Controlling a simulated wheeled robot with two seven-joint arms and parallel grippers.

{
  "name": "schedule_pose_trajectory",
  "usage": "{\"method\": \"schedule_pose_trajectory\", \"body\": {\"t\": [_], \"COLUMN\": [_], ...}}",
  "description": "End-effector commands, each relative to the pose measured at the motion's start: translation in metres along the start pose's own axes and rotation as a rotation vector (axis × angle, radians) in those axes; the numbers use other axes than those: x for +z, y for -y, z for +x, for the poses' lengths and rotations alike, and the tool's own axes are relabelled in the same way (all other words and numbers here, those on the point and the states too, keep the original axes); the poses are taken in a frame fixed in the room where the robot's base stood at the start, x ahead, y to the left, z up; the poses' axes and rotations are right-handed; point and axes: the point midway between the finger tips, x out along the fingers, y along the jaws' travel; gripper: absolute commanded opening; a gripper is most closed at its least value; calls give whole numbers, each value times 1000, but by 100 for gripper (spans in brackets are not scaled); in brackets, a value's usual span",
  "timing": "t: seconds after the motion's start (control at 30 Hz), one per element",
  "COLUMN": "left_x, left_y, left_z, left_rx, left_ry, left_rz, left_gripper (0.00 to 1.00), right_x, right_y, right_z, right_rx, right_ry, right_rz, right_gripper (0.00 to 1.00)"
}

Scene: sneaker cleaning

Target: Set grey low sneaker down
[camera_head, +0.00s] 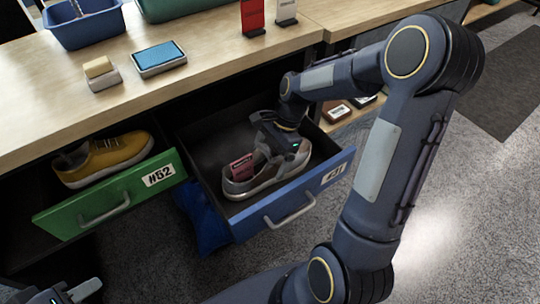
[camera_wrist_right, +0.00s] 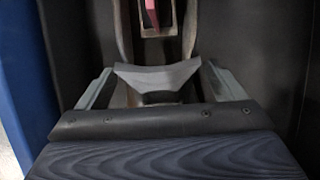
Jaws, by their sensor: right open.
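The grey low sneaker (camera_head: 265,180) rests in the open blue-fronted drawer (camera_head: 310,186), with a red tag (camera_head: 241,167) at its opening. My right gripper (camera_head: 268,152) is down inside the drawer at the sneaker's far end. In the right wrist view, the fingers of my right gripper (camera_wrist_right: 158,88) stand apart on either side of the sneaker's end (camera_wrist_right: 155,76), with visible gaps. The sneaker's underside is hidden. My left gripper (camera_head: 72,294) is at the bottom left corner, partly cut off, away from the sneaker; its opening is unclear.
A green-fronted drawer (camera_head: 76,214) marked #82 holds a yellow sneaker (camera_head: 105,158). A blue cloth-like item (camera_head: 205,222) is below the blue drawer. The wooden counter (camera_head: 215,62) carries a blue pad (camera_head: 158,57), a sponge block (camera_head: 100,72) and a blue bin (camera_head: 84,24).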

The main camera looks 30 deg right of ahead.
Motion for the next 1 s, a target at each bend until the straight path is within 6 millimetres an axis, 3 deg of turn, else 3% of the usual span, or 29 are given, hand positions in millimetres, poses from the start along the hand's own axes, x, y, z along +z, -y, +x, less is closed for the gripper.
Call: {"method": "schedule_pose_trajectory", "body": {"t": [0.17,0.6,0.8,0.9,1.0], "left_x": [-3,-16,-17,-17,-17], "left_y": [-3,-14,-16,-16,-16], "left_z": [-6,-31,-34,-34,-34], "left_rx": [0,0,0,0,0], "left_ry": [0,0,0,0,0], "left_rz": [0,0,0,0,0], "left_gripper": [36,36,36,36,36], "right_x": [2,2,2,12,33], "right_y": [1,1,-1,-10,-33], "right_z": [-17,-105,-122,-133,-146], "right_rx": [-2,-4,-5,-36,-101], "right_ry": [-1,-1,-2,-13,-45], "right_rz": [0,0,-10,-90,-280], "right_gripper": [90,90,90,90,90]}}
